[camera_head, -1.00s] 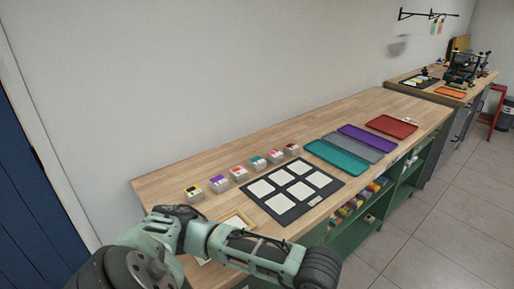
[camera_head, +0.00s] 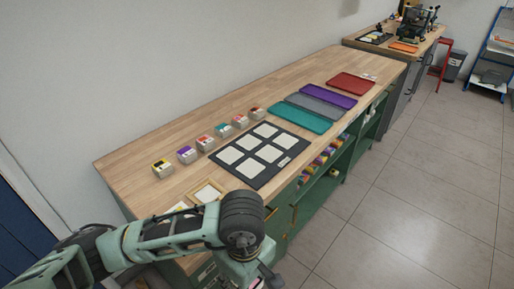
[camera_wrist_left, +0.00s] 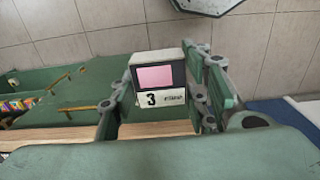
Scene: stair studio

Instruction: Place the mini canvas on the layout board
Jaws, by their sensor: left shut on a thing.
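My left gripper (camera_wrist_left: 165,98) is shut on a small white-edged block with a pink face and a label reading 3 (camera_wrist_left: 158,78), which may be the mini canvas. In the head view my left gripper is at the bottom edge, in front of the workbench, and what it holds cannot be made out there. The layout board (camera_head: 285,170) is black with several white rectangles in rows. It lies flat on the bench, beyond and right of my left wrist. Its white rectangles look bare. My right gripper is out of view.
A row of small blocks with coloured labels (camera_head: 187,155) stands behind the board. A wooden frame (camera_head: 207,192) lies near the bench's front edge, close to my arm. Teal (camera_head: 297,116), grey, purple and red trays (camera_head: 351,84) lie to the right. Bare wood (camera_head: 270,88) runs along the wall.

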